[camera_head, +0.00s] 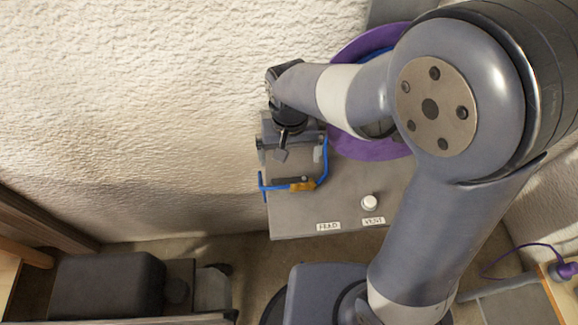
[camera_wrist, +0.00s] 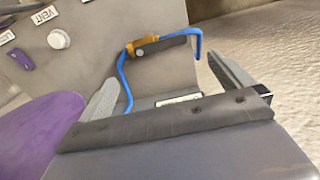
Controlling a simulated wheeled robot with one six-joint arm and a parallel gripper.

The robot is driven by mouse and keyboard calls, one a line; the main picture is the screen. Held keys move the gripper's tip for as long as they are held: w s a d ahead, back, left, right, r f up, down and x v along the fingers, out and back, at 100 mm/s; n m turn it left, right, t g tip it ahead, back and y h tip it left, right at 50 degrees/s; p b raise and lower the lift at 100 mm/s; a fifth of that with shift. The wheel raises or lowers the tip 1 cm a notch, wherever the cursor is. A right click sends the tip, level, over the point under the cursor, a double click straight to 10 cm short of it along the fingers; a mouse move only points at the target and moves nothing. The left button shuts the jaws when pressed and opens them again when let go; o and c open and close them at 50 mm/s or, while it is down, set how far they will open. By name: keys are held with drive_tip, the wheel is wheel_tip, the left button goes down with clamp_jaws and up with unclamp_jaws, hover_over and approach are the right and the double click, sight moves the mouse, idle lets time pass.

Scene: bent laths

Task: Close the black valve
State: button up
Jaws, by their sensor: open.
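The black valve has a brass body (camera_head: 302,186) on a bent blue pipe, mounted on a grey panel (camera_head: 338,215). In the wrist view its black lever (camera_wrist: 167,46) runs from the brass body roughly in line with the pipe. A grey round bolt head sits on the lever's pivot. My gripper (camera_head: 290,155) is open and empty, just above the valve in the head view. In the wrist view the valve lies beyond the fingertips, between the two spread fingers and apart from them. The lever is small and dark in the head view.
A white knob (camera_head: 369,202) sits on the panel right of the valve, with white labels (camera_head: 328,227) below. A purple disc (camera_head: 370,148) stands behind my arm. A rough pale wall (camera_head: 130,110) fills the left. A black box-like object (camera_head: 108,285) is at the lower left.

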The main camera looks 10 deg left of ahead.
sight(290, 180)
wheel_tip(290, 180, down, 9)
drive_tip(key=shift+f, duration=0.1)
idle(0.3)
drive_tip(key=shift+c, duration=0.6)
drive_tip(key=c, duration=1.1)
